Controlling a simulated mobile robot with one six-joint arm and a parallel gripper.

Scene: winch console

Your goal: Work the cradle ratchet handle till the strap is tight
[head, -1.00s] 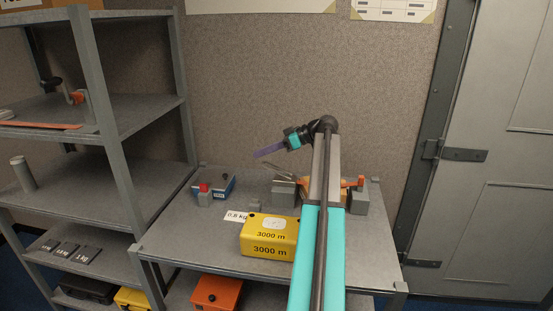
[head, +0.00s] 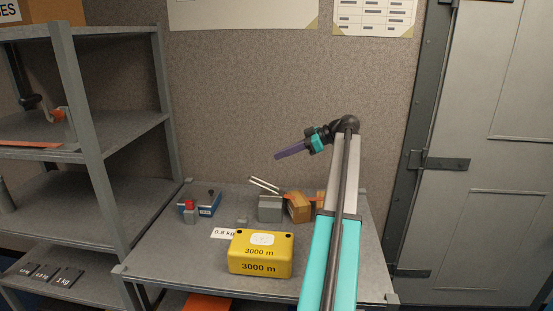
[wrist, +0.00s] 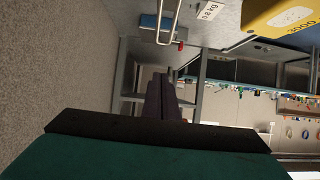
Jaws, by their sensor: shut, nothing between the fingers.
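The cradle stands at the back of the grey bench in the head view. Its grey block (head: 270,208) and a brown block (head: 299,207) beside it show; my arm covers its right part. A pale two-bar handle (head: 263,185) sticks up to the left above the grey block. A bit of orange strap (head: 289,195) shows by the brown block; I cannot tell how tight it is. My gripper (head: 277,156) has purple fingers and is shut and empty, in the air above the handle, pointing left. Its fingers (wrist: 160,78) also show together in the wrist view.
A yellow box (head: 260,254) marked 3000 m stands at the bench front. A blue box (head: 210,206) and a red-topped grey piece (head: 190,212) are at the left. Grey shelving (head: 85,150) stands left, a door (head: 495,150) right. Air around the gripper is free.

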